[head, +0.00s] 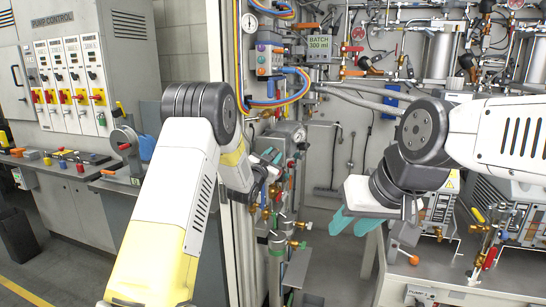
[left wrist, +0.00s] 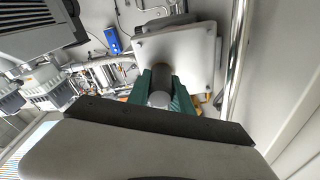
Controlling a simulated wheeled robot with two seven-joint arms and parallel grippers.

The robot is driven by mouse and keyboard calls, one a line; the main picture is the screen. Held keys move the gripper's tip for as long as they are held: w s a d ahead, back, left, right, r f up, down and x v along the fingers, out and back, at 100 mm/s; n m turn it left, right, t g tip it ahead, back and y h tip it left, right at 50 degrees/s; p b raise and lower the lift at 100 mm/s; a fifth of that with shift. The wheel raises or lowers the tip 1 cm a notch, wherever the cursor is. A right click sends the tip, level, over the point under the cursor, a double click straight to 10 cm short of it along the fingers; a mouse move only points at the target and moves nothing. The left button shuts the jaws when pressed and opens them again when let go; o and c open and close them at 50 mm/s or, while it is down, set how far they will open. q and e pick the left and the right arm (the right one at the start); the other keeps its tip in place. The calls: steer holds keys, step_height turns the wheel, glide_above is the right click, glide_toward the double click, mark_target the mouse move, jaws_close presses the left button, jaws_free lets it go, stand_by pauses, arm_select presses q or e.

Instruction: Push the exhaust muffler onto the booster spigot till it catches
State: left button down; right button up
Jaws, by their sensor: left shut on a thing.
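My left gripper (head: 270,157) reaches in beside the upright pipes and valves, its teal fingers partly hidden by my own arm. In the left wrist view its green fingers (left wrist: 161,92) are shut on a short grey cylinder (left wrist: 159,98) with a darker far part, which looks like the exhaust muffler. Just beyond the cylinder is a pale plate with corner screws (left wrist: 200,55). I cannot tell whether they touch. The booster spigot cannot be made out in either view. My right gripper (head: 352,229) hangs at the right of the middle, its teal fingers apart and nothing seen between them.
A rack of pipes, valves and hoses (head: 350,70) fills the back. A bright metal pipe (left wrist: 236,55) runs close to the right of the plate. A pump control cabinet (head: 70,75) stands at the left. A grey bench (head: 440,280) is at the lower right.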

arm_select(q)
steer(key=c, duration=1.1)
jaws_free()
steer(key=shift+o, duration=0.2)
steer(key=shift+s, duration=0.1)
steer(key=v, duration=0.7)
steer(key=shift+s, duration=0.25)
steer(key=shift+a, duration=0.1)
